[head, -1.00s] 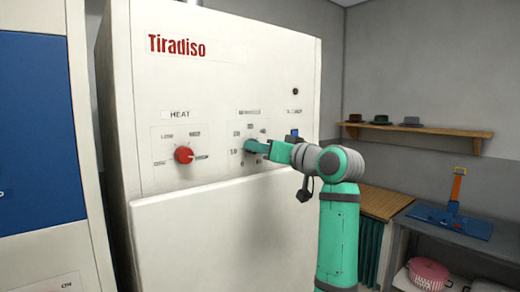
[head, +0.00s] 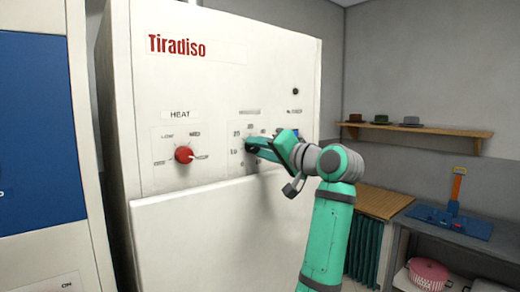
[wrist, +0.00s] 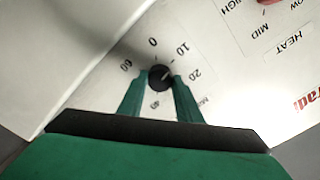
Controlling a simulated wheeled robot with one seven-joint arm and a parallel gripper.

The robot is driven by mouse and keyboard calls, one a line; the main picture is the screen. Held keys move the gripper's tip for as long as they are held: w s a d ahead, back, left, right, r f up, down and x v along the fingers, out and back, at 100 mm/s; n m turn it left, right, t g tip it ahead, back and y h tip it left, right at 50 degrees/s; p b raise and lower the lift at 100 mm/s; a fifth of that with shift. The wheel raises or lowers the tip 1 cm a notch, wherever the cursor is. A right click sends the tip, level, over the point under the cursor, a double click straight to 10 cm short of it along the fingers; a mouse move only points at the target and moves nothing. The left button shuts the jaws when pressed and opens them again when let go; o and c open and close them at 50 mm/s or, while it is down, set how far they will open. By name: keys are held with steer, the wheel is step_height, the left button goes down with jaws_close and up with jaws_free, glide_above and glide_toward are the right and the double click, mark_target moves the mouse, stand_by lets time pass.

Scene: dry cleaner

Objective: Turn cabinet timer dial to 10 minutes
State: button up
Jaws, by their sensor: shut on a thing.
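The black timer dial (wrist: 160,79) is on the white cabinet's front, inside a ring of printed minutes. In the wrist view, its light pointer mark points between 10 and 20. The label 0 is at the top of the ring and 60 is at upper left. My gripper (wrist: 159,75) is shut on the dial, one green finger on each side of it. In the head view my gripper (head: 252,145) reaches the dial from the right and hides most of it and part of the scale.
A red HEAT knob (head: 184,154) is left of the timer dial on the white cabinet (head: 222,70). A wooden shelf with hats (head: 420,129) is on the right wall. A grey table with a blue board (head: 450,222) stands at lower right.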

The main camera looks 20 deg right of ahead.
stand_by(0.3)
steer(key=o, duration=1)
steer(key=shift+o, duration=0.2)
steer(key=v, duration=1.1)
steer(key=shift+w, duration=0.1)
